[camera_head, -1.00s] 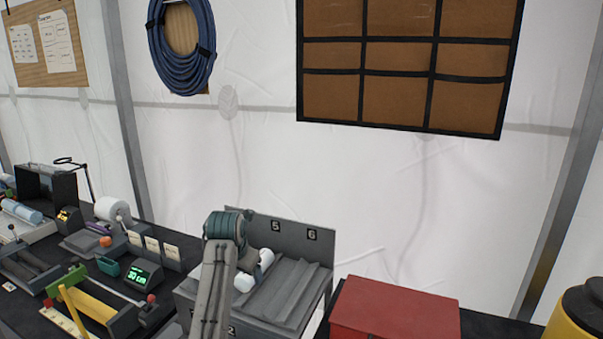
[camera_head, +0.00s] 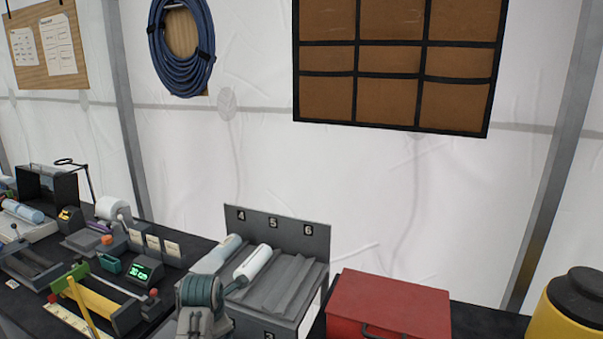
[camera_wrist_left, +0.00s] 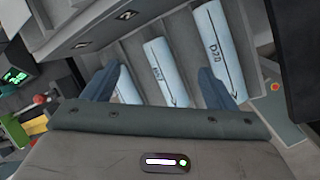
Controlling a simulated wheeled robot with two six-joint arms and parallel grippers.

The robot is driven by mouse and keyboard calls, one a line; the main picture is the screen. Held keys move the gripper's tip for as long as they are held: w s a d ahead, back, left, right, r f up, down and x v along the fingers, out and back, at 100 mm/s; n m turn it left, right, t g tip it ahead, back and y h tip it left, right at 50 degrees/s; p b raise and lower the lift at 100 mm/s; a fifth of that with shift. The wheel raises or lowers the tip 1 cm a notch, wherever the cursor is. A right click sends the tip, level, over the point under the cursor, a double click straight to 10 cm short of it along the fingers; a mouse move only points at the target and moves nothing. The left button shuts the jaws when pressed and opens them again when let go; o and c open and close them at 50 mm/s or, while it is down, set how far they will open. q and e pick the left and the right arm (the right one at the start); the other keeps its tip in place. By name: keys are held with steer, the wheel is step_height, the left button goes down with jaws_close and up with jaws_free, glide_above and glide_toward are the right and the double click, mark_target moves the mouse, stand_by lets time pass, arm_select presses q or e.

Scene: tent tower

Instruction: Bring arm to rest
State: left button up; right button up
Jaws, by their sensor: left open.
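My left gripper (camera_wrist_left: 163,80) is open in the left wrist view, with its two blue-grey fingers spread and nothing held between them. Beyond the fingers, pale rolls with dark lines lie in the slots of a grey rack; one roll (camera_wrist_left: 212,55) reads "D20", with another roll (camera_wrist_left: 166,72) beside it. A pale blue roll (camera_head: 222,253) and a white roll (camera_head: 254,262) lie in the rack near labels 4 and 5. My right gripper is not in view.
A red box (camera_head: 390,303) stands right of the rack, and a yellow drum with a black lid (camera_head: 565,318) is at the far right. Left is a crowded black bench with a green-lit display (camera_head: 146,270) and a yellow-and-green tool (camera_head: 105,298). The white tent wall rises behind.

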arm_select(q)
steer(key=s+a+f+m, duration=0.4)
steer(key=s+f+m, duration=0.3)
steer(key=s, duration=0.4)
steer(key=s+a+f+m, duration=0.1)
steer(key=s+a+m, duration=0.1)
steer(key=s+m, duration=1)
steer(key=s+a+f+m, duration=0.1)
steer(key=s+m, duration=0.6)
steer(key=s, duration=1)
steer(key=a+f+g+b, duration=0.1)
steer(key=a+f+b, duration=0.1)
steer(key=f, duration=1.6)
steer(key=a+f+g+b, duration=0.1)
steer(key=f+b, duration=0.1)
steer(key=f, duration=1.6)
steer(key=s+a+f+g+b, duration=0.1)
steer(key=s+f+b, duration=0.2)
steer(key=s+f, duration=1.5)
step_height(320, 180, down, 4)
steer(key=shift+s+r+y+b, duration=0.25)
steer(key=shift+y+b, duration=0.05)
steer(key=shift+b, duration=0.1)
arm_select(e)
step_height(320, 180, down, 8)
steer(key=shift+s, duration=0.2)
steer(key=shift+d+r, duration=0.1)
